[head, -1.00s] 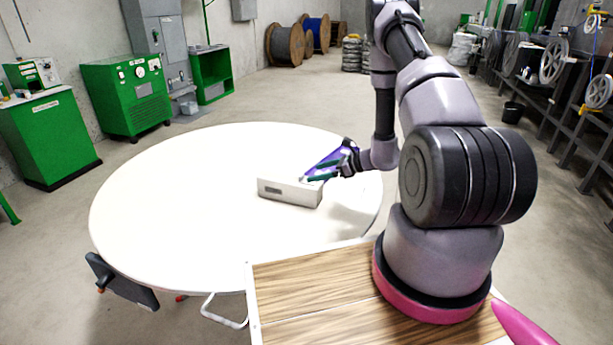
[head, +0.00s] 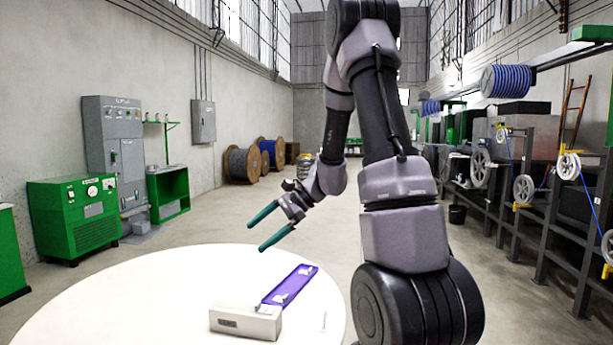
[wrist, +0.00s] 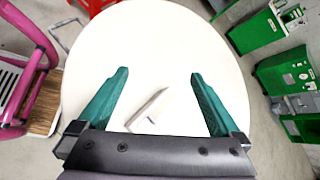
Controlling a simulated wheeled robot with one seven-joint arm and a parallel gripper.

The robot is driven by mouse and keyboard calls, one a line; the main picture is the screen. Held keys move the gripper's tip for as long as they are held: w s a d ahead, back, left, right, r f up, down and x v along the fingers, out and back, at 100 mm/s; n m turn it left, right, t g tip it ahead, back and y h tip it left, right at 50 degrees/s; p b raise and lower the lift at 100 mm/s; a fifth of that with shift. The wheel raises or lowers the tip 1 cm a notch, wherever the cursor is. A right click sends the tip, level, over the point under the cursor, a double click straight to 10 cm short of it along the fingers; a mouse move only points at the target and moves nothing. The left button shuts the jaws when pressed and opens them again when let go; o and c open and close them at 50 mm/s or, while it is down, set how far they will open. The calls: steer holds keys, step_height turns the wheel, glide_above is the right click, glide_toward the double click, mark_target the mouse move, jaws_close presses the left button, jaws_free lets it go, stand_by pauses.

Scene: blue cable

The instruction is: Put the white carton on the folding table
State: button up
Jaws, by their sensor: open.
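The white carton (head: 245,322), a long low box with a small dark label on its side, rests on the round white folding table (head: 120,300) near the bottom of the head view. The wrist view shows the carton (wrist: 150,108) below, on the tabletop (wrist: 150,35), framed between the fingers. My gripper (head: 256,237), with two green fingers, is open and empty in the air above the table, clear of the carton. Its spread fingers also show in the wrist view (wrist: 160,73).
A flat purple item (head: 290,285) with pale bits on it lies right behind the carton; I cannot tell whether they touch. The tabletop left of the carton is clear. Green cabinets (head: 75,218) stand at the left, cable spools (head: 242,163) farther back.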

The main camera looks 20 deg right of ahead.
steer(key=s+d+r+n+t+h, duration=0.2)
steer(key=s+r+n+h, duration=0.2)
steer(key=s+r, duration=0.5)
steer(key=s+d+r+n+t+h, duration=0.2)
steer(key=s+r+n+h, duration=0.2)
steer(key=s+r, duration=0.5)
steer(key=shift+s+n+t, duration=0.4)
steer(key=shift+s+n, duration=0.9)
steer(key=shift+s, duration=0.05)
